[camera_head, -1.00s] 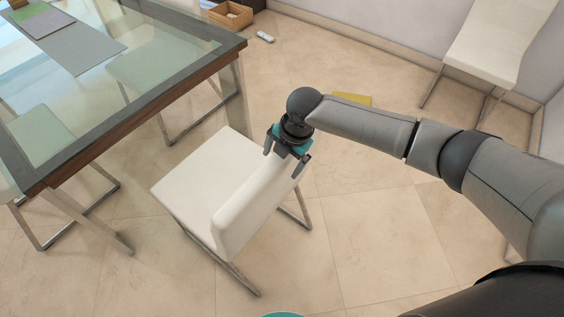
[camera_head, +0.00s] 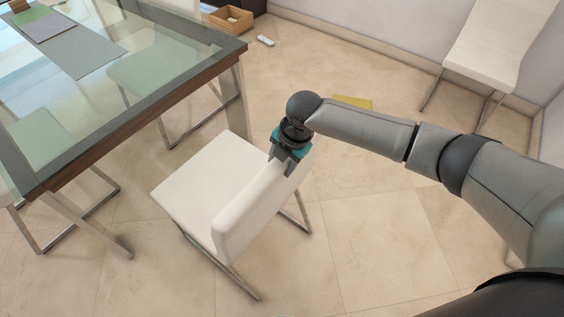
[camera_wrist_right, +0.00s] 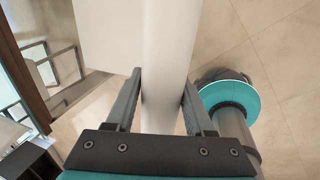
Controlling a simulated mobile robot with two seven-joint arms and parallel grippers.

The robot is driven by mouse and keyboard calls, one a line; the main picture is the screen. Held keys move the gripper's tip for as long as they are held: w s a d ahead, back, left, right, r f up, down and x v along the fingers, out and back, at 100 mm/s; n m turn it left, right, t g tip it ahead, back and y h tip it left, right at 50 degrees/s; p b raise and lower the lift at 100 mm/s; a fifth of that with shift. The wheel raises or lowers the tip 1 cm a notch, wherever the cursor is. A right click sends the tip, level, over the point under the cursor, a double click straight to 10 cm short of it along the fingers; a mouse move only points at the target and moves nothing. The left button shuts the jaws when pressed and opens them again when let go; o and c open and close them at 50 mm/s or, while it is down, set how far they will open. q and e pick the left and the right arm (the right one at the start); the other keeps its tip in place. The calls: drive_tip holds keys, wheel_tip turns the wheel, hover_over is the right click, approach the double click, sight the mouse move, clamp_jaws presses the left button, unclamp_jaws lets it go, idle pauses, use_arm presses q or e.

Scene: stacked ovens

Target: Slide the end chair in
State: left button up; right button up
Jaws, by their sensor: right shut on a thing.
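The white end chair (camera_head: 205,185) stands on the tiled floor at the table's near end, pulled out from it, its seat toward the glass-topped table (camera_head: 125,120). My right gripper (camera_head: 283,165) is at the top of the chair's backrest, near its right end. In the right wrist view the two fingers (camera_wrist_right: 160,100) straddle the white backrest (camera_wrist_right: 168,60) and are shut on it. The fingertips are partly hidden by my wrist in the head view. My left gripper is not in view.
Other white chairs stand under the glass top. A separate white chair (camera_head: 490,50) stands by the right wall. A wooden basket (camera_head: 231,18), a white remote-like object (camera_head: 265,41) and a yellow item (camera_head: 353,102) lie on the floor. Floor between the end chair and table is clear.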

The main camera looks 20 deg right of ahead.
drive_tip(key=shift+s+d+f, duration=0.2)
clamp_jaws()
drive_tip(key=shift+w+a+b, duration=0.3)
drive_tip(key=shift+w+b, duration=0.05)
drive_tip(key=shift+b, duration=0.05)
drive_tip(key=w+a+b, duration=0.5)
drive_tip(key=w, duration=0.1)
drive_tip(key=shift+w, duration=0.1)
